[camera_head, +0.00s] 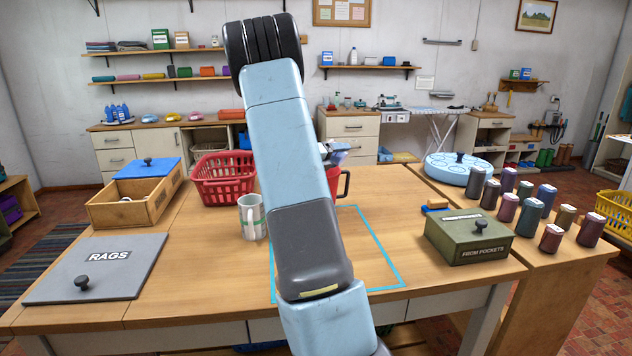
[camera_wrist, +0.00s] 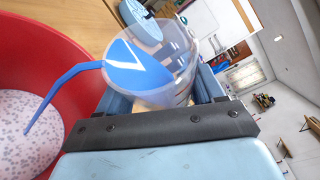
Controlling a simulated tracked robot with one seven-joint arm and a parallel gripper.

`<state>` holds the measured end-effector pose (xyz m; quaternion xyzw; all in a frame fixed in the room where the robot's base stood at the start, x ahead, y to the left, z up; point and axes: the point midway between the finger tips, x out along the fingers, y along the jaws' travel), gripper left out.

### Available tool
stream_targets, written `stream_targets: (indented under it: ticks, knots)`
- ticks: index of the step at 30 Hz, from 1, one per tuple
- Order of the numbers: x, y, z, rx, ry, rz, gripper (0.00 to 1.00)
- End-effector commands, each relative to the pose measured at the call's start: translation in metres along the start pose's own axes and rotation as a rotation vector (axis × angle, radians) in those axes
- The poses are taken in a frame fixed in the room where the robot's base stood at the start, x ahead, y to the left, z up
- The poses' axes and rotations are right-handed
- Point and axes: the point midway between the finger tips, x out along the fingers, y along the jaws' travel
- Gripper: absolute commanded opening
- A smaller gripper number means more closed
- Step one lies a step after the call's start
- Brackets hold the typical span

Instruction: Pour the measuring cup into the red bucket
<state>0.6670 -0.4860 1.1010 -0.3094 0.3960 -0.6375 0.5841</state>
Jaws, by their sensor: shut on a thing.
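The clear measuring cup (camera_wrist: 186,48) with blue liquid (camera_wrist: 135,70) is in the wrist view, tilted toward the left. My gripper (camera_wrist: 163,92) is shut on it, one finger on each side. A thin blue stream (camera_wrist: 70,74) runs from the cup's lip down into the red bucket (camera_wrist: 60,38). The bucket stands at the left and holds a pale, speckled content (camera_wrist: 25,130). In the head view my arm hides most of the bucket (camera_head: 334,182); only a red part and a dark handle show. The cup is mostly hidden there.
A striped mug (camera_head: 251,218) and a red basket (camera_head: 222,180) stand left of my arm. A blue taped outline (camera_head: 385,262) marks the table. A green box (camera_head: 468,238) and several dark spools (camera_head: 530,215) stand at right. A rags lid (camera_head: 95,270) lies front left.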

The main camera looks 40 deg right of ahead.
Motion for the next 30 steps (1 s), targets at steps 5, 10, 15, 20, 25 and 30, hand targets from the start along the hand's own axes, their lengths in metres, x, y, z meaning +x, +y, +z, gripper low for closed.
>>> stream_targets:
  ticks: [5, 10, 15, 20, 25, 30]
  knots:
    - [0.0, -0.0001, 0.0003, -0.018, -0.003, -0.007, 0.33]
    - [0.0, 0.0009, 0.0, -0.035, -0.005, -0.014, 0.33]
    - [0.0, 0.0017, -0.0003, -0.053, -0.008, -0.022, 0.33]
    - [0.0, 0.0023, -0.0005, -0.068, -0.01, -0.029, 0.33]
    - [0.0, 0.0031, -0.0006, -0.085, -0.013, -0.035, 0.33]
    - [0.0, 0.0039, -0.0007, -0.103, -0.016, -0.042, 0.33]
